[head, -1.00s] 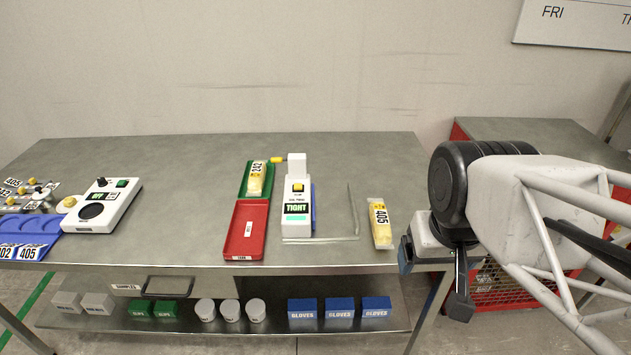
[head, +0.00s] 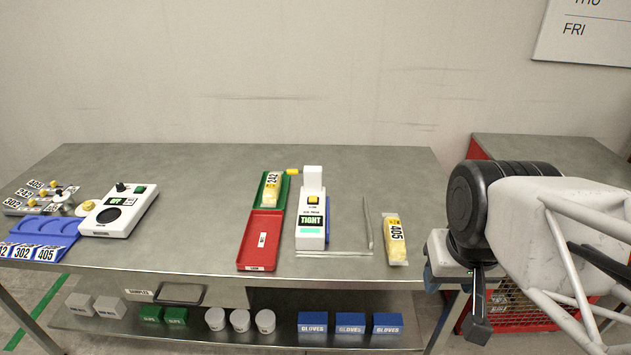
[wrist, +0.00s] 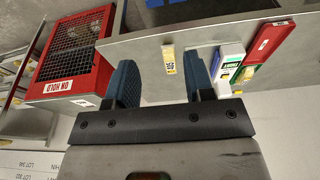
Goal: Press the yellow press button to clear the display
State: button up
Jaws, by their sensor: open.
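The yellow press button (head: 313,200) sits on top of a white device at the middle of the table in the head view. Below it on the device are a display reading "TIGHT" (head: 311,221) and a green strip (head: 310,231). My gripper (head: 478,318) is in front of the table's right end, well to the right of the button and apart from it. In the wrist view my gripper (wrist: 160,72) has its two blue fingers spread and nothing between them. The white device (wrist: 228,65) shows there beyond the right finger.
A red tray (head: 260,238) and a green tray (head: 270,185) with a yellow pack stand left of the device. Another yellow pack, 405 (head: 396,238), lies to its right. A white control box (head: 119,211) is at left. A red cage (wrist: 73,55) stands beside the table.

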grip_shut()
dwell(1.3)
